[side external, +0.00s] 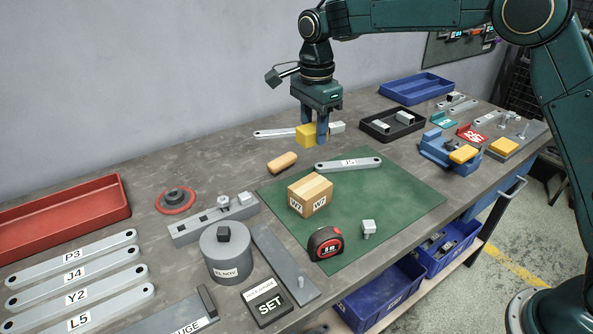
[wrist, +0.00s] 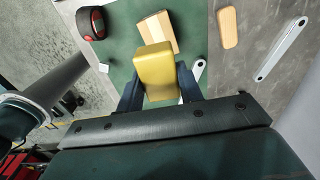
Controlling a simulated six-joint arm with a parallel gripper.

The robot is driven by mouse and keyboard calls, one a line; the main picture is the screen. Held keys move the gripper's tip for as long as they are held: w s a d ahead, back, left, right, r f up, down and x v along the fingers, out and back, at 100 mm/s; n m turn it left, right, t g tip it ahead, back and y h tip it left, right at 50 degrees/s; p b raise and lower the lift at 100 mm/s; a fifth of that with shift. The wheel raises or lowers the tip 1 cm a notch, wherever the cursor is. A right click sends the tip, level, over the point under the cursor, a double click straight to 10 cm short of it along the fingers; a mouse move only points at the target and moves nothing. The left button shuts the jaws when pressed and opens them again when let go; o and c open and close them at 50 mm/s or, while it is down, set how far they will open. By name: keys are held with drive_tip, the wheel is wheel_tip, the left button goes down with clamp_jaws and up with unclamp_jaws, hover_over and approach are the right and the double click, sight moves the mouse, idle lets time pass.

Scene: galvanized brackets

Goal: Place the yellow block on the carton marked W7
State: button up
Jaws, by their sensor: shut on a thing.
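My gripper (side external: 314,133) is shut on the yellow block (side external: 305,136) and holds it in the air above the bench, behind the carton in the side view. In the wrist view the yellow block (wrist: 155,71) sits between the two fingers of my gripper (wrist: 160,90). The carton marked W7 (side external: 310,195) stands on the green mat (side external: 400,205), with labels on its sides. In the wrist view the carton (wrist: 158,30) shows just beyond the block, which hides part of it.
A wooden piece (side external: 282,162) lies left of the mat. The bracket marked J5 (side external: 348,164) lies behind the carton. A tape measure (side external: 325,243) and a small metal part (side external: 368,228) lie in front of it. The mat's right side is clear.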

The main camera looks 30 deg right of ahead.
hover_over(312, 184)
wheel_tip(312, 184, down, 8)
drive_tip(key=shift+r, duration=0.15)
drive_tip(key=shift+f, duration=2.15)
drive_tip(key=o, duration=1.1)
drive_tip(key=shift+f, duration=0.15)
drive_tip(key=shift+c, duration=0.2)
